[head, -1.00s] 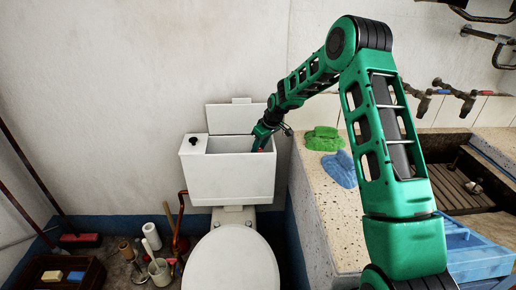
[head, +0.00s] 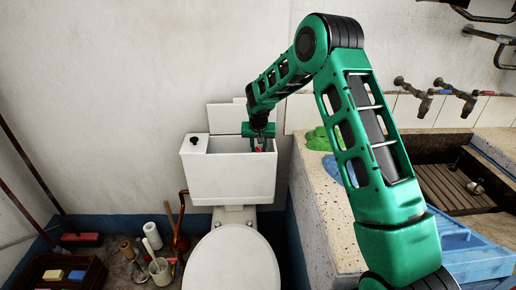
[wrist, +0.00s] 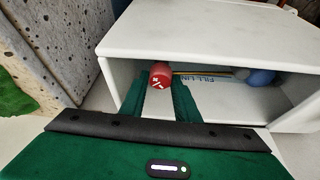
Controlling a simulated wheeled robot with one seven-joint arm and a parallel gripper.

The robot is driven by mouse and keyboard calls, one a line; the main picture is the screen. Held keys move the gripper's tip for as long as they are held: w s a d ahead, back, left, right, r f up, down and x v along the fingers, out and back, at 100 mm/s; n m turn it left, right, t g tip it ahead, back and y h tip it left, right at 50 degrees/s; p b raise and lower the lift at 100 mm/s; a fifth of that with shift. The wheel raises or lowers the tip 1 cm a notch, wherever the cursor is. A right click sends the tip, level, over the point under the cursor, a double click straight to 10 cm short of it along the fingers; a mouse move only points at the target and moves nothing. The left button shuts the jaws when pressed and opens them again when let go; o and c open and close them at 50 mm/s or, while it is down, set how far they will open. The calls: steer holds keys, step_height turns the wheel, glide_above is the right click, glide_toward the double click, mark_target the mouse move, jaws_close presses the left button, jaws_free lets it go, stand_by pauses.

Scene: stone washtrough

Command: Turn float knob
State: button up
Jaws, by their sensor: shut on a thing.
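The float knob (wrist: 161,74) is red with a white mark on its face. In the wrist view it sits between the fingertips of my gripper (wrist: 160,90), which is shut on it. A thin rod runs right from the knob to a blue float (wrist: 260,76), inside the open white cistern (wrist: 200,40). In the head view my gripper (head: 260,142) reaches down into the right end of the cistern (head: 230,178). The knob shows there only as a small red spot (head: 260,149), partly hidden by the gripper.
The cistern lid (head: 225,117) stands upright behind the tank. A black button (head: 194,140) is on the tank's left top. A stone counter (head: 318,205) with green and blue cloths is close on the right. Brushes and a bucket (head: 160,270) stand on the floor at left.

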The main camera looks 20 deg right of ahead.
steer(key=shift+a+m+g+h, duration=0.25)
steer(key=shift+m+h, duration=0.1)
steer(key=shift+m, duration=0.6)
steer(key=shift+a+m+g+h, duration=0.1)
steer(key=shift+m+g+h, duration=0.2)
steer(key=shift+m, duration=0.65)
steer(key=shift+a, duration=0.1)
steer(key=o, duration=1)
steer(key=shift+o, duration=0.2)
steer(key=shift+r, duration=0.1)
steer(key=v, duration=1)
steer(key=shift+r, duration=0.25)
steer(key=shift+s, duration=0.1)
